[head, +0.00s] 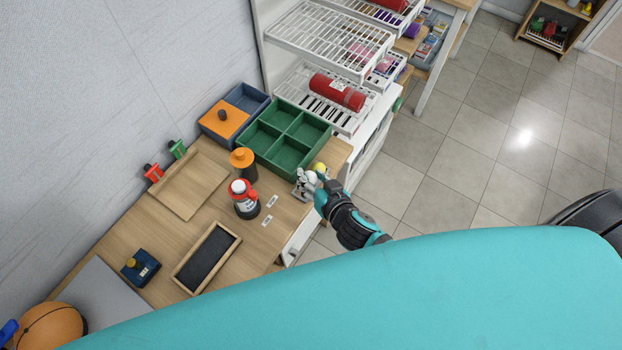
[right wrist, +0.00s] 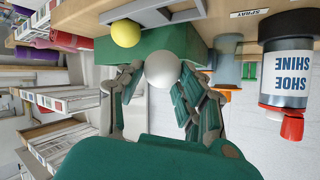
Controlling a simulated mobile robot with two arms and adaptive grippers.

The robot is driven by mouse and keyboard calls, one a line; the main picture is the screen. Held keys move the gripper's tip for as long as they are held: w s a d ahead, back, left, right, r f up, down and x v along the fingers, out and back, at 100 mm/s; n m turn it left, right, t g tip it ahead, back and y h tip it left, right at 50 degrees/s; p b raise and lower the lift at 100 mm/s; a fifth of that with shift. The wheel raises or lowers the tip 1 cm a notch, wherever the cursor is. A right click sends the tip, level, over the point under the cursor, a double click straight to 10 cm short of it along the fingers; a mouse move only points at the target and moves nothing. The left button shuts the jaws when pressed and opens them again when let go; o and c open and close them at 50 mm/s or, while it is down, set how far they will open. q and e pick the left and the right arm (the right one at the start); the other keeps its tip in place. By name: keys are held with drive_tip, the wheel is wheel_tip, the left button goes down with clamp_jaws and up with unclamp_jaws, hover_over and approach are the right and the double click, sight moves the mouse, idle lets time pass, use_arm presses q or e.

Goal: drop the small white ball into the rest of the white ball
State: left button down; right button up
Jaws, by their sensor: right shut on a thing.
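The small white ball (head: 311,178) is at the right edge of the wooden table. My right gripper (head: 306,186) is shut on it; in the right wrist view the white ball (right wrist: 163,70) sits between the two fingers. A yellow ball (head: 320,168) is just beyond it, and also shows in the right wrist view (right wrist: 126,33). A grey metal frame (right wrist: 150,14) shows behind the balls in the right wrist view; I cannot tell whether it is the white ball's rest. My fingers partly hide that spot in the head view.
A green divided tray (head: 278,158) is close beyond the gripper. A red-capped shoe shine bottle (head: 243,203) and an orange-topped dark container (head: 243,163) stand to the left. White wire shelves (head: 335,100) rise behind. Floor (head: 440,180) is open to the right.

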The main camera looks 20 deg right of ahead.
drive_tip(key=o, duration=1)
drive_tip(key=v, duration=1.2)
drive_tip(key=shift+f, duration=0.1)
drive_tip(key=s+d+f+n+g, duration=0.1)
drive_tip(key=s+d+f+g, duration=0.15)
drive_tip(key=f, duration=0.65)
drive_tip(key=s+d+f+n+g+h, duration=0.1)
drive_tip(key=s+f, duration=0.2)
drive_tip(key=f, duration=0.6)
drive_tip(key=s+d+f+g, duration=0.1)
drive_tip(key=s+f+g, duration=0.15)
drive_tip(key=f, duration=0.65)
drive_tip(key=s+d+f+g, duration=0.1)
drive_tip(key=s+f, duration=0.3)
drive_tip(key=s, duration=0.2)
drive_tip(key=s+d+f+n+g, duration=0.1)
drive_tip(key=s+f+g, duration=0.1)
drive_tip(key=s+f, duration=0.3)
drive_tip(key=s+d+f+g+h, duration=0.1)
drive_tip(key=s+f+g, duration=0.1)
drive_tip(key=s+f, duration=0.3)
drive_tip(key=shift+s+d+f+n, duration=0.1)
drive_tip(key=shift+s+d+n, duration=0.1)
drive_tip(key=shift+s, duration=0.25)
drive_tip(key=shift+s+d+n, duration=0.15)
drive_tip(key=shift+s+n, duration=0.05)
drive_tip(key=shift+s, duration=0.3)
